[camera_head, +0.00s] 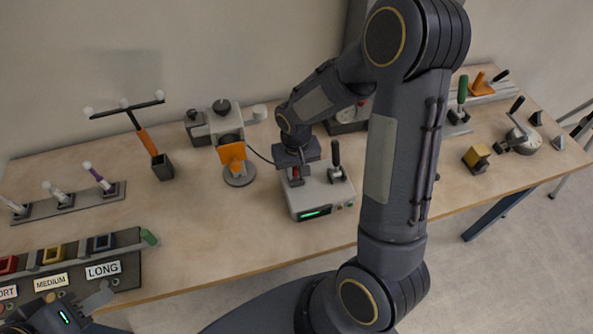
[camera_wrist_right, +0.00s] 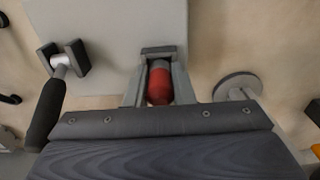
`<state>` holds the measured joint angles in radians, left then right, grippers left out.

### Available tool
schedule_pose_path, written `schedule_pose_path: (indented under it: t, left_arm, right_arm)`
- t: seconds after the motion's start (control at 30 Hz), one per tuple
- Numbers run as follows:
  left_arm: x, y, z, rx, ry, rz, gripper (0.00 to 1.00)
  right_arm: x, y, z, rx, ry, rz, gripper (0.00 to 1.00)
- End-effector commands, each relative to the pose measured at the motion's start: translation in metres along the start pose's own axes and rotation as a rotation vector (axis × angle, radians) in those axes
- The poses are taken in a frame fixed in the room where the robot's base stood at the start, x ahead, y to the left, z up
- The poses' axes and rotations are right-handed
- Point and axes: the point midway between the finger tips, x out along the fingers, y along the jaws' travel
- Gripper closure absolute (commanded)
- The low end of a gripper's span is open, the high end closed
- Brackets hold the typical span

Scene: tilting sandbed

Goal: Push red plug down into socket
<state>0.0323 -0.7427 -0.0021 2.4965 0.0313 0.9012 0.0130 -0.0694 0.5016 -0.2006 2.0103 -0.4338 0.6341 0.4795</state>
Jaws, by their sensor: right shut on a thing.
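The red plug (camera_wrist_right: 159,86) shows upright between the two fingers of my right gripper (camera_wrist_right: 159,92) in the wrist view. In the head view my right gripper (camera_head: 296,178) is over the left part of a light grey box (camera_head: 325,198), with a bit of the red plug (camera_head: 296,173) showing at its fingers. The right gripper is shut on the plug. The socket is hidden under the plug and fingers, so I cannot tell how deep the plug sits. My left gripper (camera_head: 85,306) is at the lower left, far from the box; its opening is unclear.
A black-handled lever (camera_head: 336,160) stands on the box just right of my gripper; it also shows in the wrist view (camera_wrist_right: 45,110). An orange-plated device (camera_head: 232,155) stands to the left. The table (camera_head: 215,230) is clear in front of it.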

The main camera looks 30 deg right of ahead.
Motion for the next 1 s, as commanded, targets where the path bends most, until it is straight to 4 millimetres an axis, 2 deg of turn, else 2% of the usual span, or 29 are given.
schedule_pose_path:
  t: [0.03,0.2,0.23,0.37,0.53,0.57,0.8,1.0]
  left_arm:
    - [0.003,-0.001,0.001,0.000,0.000,0.000,0.64]
    - [0.003,-0.002,0.002,0.000,0.000,0.000,0.64]
    - [0.003,-0.002,0.002,0.000,0.000,0.000,0.64]
    - [0.004,-0.002,0.002,0.000,0.000,0.000,0.64]
    - [0.005,-0.002,0.002,0.000,0.000,0.000,0.64]
    - [0.005,-0.002,0.002,0.000,0.000,0.000,0.64]
    - [0.005,-0.003,0.003,0.000,0.000,0.000,0.64]
    - [0.005,-0.002,0.003,0.000,0.000,0.000,0.64]
  right_arm:
    - [0.010,0.000,0.006,0.000,-0.019,0.002,1.00]
    - [0.011,0.000,0.007,0.002,-0.021,0.001,1.00]
    - [0.012,0.000,0.007,0.003,-0.021,0.001,0.76]
    - [0.012,0.001,0.007,0.005,-0.021,0.001,0.60]
    - [0.003,0.000,0.006,0.006,-0.017,0.000,0.59]
    - [-0.001,0.000,0.006,0.006,-0.014,0.000,0.53]
    - [-0.048,0.000,0.005,0.002,0.002,-0.002,0.53]
    - [-0.074,0.000,0.005,0.002,0.008,-0.002,0.53]
